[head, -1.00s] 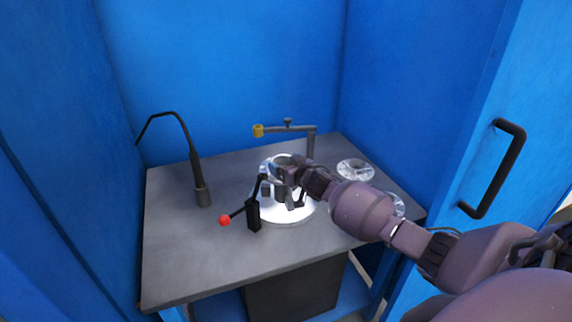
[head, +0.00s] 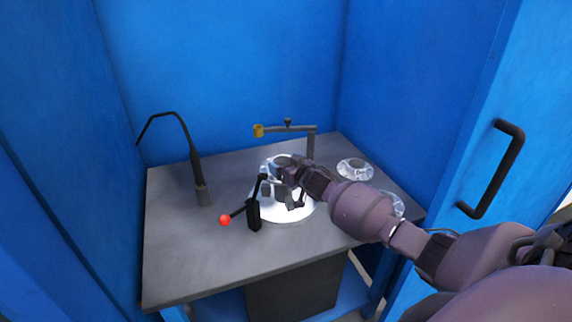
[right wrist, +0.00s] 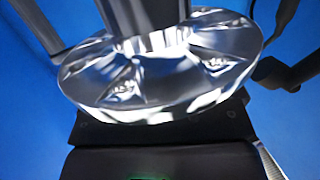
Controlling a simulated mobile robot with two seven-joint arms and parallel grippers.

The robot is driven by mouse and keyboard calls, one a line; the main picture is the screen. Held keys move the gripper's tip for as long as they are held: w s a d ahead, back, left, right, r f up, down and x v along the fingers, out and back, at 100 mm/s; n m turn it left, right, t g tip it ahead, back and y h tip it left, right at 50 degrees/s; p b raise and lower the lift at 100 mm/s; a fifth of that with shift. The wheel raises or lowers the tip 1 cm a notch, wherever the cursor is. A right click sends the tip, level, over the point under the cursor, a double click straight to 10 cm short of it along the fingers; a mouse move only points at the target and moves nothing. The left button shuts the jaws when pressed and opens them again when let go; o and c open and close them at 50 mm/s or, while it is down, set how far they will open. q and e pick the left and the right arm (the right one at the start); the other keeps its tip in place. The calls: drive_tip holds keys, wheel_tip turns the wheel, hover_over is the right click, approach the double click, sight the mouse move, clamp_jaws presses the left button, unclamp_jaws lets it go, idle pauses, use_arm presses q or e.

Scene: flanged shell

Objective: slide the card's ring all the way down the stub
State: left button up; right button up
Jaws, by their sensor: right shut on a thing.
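A clear flanged ring (right wrist: 160,75) fills the right wrist view, with a grey stub (right wrist: 145,18) running into its middle. My right gripper (right wrist: 160,120) is dark, at the bottom of that view, and shut on the ring's near edge. In the head view my right gripper (head: 284,180) is at the grey stub, above a bright white round plate (head: 284,214). The gripper hides much of the stub there, and I cannot tell how far the ring is from the plate. I can make out no card. My left gripper is not in view.
Two more clear flanged pieces (head: 355,168) lie on the grey table (head: 185,265) at right. A red-knobbed lever (head: 225,220) with a black block stands left of the plate. A gooseneck stand (head: 201,193) is at left, a yellow-tipped arm (head: 258,131) behind. Blue walls enclose the table.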

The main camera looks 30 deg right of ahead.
drive_tip(key=shift+w+r, duration=0.1)
drive_tip(key=shift+r, duration=0.15)
idle(1.0)
drive_tip(key=shift+f, duration=0.6)
drive_tip(key=shift+f+b, duration=0.6)
drive_tip(key=shift+f, duration=0.05)
idle(0.4)
drive_tip(key=shift+f+b, duration=0.35)
drive_tip(key=shift+f, duration=0.25)
drive_tip(key=shift+f, duration=0.45)
